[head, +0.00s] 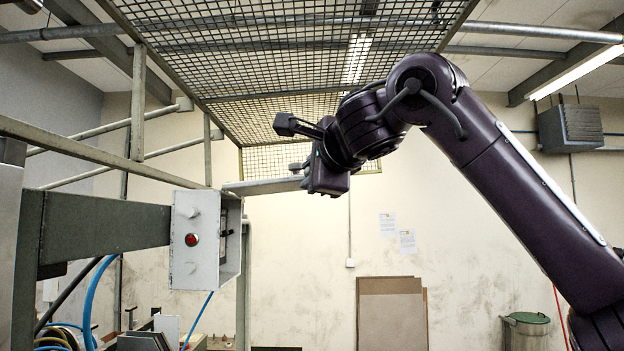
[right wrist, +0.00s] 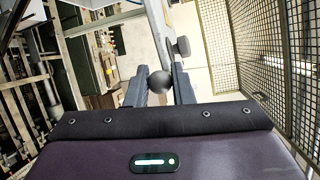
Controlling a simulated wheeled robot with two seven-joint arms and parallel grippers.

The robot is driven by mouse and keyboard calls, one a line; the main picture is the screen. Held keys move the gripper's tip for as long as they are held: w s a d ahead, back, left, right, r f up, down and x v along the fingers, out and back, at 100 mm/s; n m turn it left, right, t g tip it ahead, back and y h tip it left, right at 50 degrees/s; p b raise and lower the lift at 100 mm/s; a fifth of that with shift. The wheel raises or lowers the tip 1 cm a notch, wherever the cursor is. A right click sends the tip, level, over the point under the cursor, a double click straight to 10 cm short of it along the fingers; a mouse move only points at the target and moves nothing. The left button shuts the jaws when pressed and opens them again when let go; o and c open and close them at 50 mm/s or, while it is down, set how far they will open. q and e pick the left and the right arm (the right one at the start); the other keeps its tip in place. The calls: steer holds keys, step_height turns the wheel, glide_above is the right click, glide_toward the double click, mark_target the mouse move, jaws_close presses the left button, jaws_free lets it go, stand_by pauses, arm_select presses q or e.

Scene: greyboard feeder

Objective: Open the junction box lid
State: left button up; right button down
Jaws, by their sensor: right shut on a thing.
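The junction box (head: 205,240) is a light grey box on a dark green arm at the left of the head view, with a red button (head: 191,239) on its near side. Its lid (head: 265,186) stands out from the box's top edge, nearly level, pointing right. My right gripper (head: 303,170) is at the lid's outer end. In the right wrist view, the two fingers of the right gripper (right wrist: 161,86) close on a round dark knob (right wrist: 160,80) at the lid's edge. The box's inside shows only in part. My left gripper is out of view.
A mesh guard (head: 290,60) hangs above, with grey rails (head: 90,145) at the left. Blue hoses (head: 92,300) run below the box. Brown boards (head: 391,315) lean on the back wall beside a lidded bin (head: 526,330). The space below the lid is clear.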

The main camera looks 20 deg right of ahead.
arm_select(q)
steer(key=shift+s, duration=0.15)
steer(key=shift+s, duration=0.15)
arm_select(e)
steer(key=c, duration=1.3)
jaws_free()
steer(key=shift+w, duration=0.15)
arm_select(q)
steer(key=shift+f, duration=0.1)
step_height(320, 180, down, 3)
steer(key=b, duration=0.3)
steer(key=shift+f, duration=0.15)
arm_select(e)
steer(key=s+r, duration=0.1)
steer(key=s, duration=0.6)
steer(key=shift+s+d, duration=0.25)
steer(key=shift+s, duration=0.15)
steer(key=shift+w, duration=0.15)
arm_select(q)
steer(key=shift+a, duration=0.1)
